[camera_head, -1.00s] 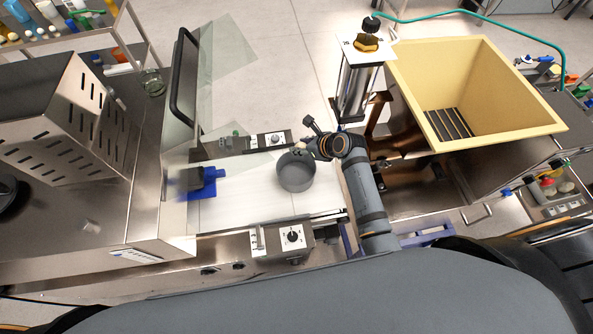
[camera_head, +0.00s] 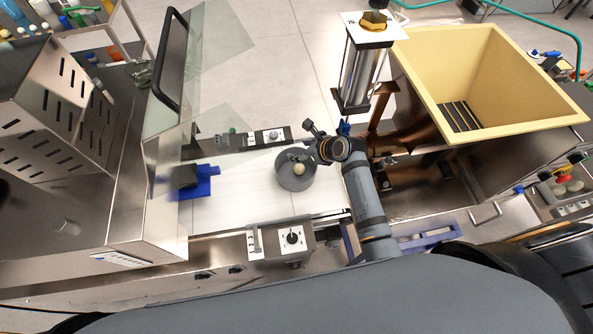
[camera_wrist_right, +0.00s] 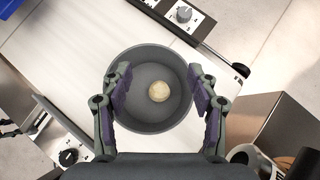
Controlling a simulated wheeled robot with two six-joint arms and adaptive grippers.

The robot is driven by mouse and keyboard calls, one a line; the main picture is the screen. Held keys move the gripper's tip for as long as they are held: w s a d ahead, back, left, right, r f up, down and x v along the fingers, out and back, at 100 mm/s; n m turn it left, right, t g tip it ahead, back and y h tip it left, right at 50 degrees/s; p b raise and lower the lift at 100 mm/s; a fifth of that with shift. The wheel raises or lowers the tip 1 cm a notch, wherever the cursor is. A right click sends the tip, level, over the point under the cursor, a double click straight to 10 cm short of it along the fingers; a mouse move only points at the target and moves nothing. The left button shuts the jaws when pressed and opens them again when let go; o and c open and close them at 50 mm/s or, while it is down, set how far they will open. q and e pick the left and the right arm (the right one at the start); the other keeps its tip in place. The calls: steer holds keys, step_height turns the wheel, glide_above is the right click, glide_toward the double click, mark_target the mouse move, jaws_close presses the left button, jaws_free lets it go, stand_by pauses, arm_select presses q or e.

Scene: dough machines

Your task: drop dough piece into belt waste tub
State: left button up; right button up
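A grey round tub (camera_head: 294,183) stands on the white belt, and I take it to be the belt waste tub. It also shows in the right wrist view (camera_wrist_right: 150,121). A small pale dough ball (camera_wrist_right: 159,92) shows inside the tub's rim, and in the head view too (camera_head: 299,169). I cannot tell whether it rests on the tub floor. My right gripper (camera_wrist_right: 158,80) is open above the tub, its fingers apart on both sides of the dough and not touching it. In the head view my right gripper (camera_head: 302,156) partly covers the rim. My left gripper is not in view.
A blue-and-dark part (camera_head: 196,184) sits at the belt's left end, near a glass guard. Control boxes (camera_head: 292,238) flank the belt (camera_head: 235,205). A large yellow hopper (camera_head: 515,75) and a clear cylinder (camera_head: 362,75) stand to the right. Steel machinery is at left.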

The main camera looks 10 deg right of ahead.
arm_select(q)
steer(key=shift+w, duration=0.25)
arm_select(e)
steer(key=v, duration=1.2)
steer(key=shift+s+f, duration=0.1)
